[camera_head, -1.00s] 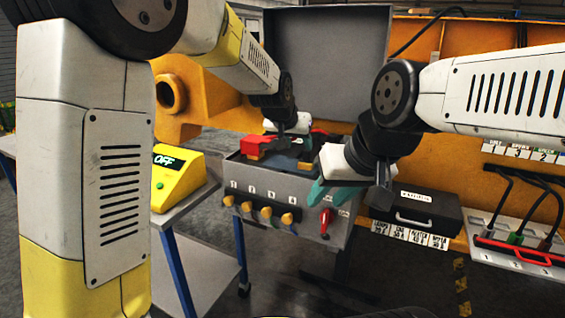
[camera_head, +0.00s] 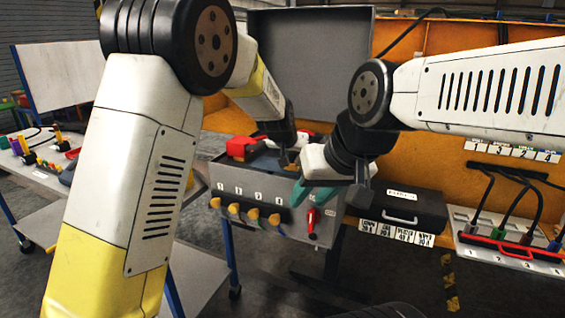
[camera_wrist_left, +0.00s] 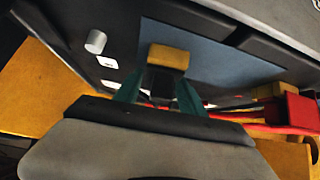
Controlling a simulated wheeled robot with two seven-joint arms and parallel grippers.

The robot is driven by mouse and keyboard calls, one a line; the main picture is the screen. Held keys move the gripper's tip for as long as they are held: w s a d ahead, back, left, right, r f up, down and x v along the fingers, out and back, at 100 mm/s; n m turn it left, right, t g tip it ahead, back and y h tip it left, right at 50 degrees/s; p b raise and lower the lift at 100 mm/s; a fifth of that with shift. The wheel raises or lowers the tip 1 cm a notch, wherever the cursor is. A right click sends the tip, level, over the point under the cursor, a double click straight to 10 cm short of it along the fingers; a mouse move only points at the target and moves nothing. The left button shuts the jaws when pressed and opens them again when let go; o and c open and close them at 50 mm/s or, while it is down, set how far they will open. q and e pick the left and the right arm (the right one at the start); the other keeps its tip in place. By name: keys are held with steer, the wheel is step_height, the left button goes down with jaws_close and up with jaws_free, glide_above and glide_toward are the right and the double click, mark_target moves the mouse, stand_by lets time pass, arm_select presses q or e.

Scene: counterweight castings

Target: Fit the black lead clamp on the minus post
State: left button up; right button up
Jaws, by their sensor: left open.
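My left gripper (camera_wrist_left: 158,92) is open in the left wrist view, its two teal fingers spread. A yellow-orange block (camera_wrist_left: 168,57) shows beyond and between the fingertips; I cannot tell whether they touch it or whether it belongs to the black clamp. A grey post (camera_wrist_left: 96,41) stands to the upper left, near white labels. A red clamp (camera_wrist_left: 301,111) with a red lead lies at the right; it also shows on the grey test cabinet (camera_head: 241,147) in the head view. My right gripper (camera_head: 308,193) looks open and empty in front of the cabinet. The black clamp and minus post are not clearly identifiable.
The cabinet front has a row of orange knobs and a red switch (camera_head: 311,222). A black case (camera_head: 405,208) and a rack of leads (camera_head: 505,240) are at the right. A cart (camera_head: 45,185) with coloured parts stands at the left.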

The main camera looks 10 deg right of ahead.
arm_select(q)
steer(key=shift+c, duration=0.2)
jaws_close()
steer(key=shift+r, duration=0.15)
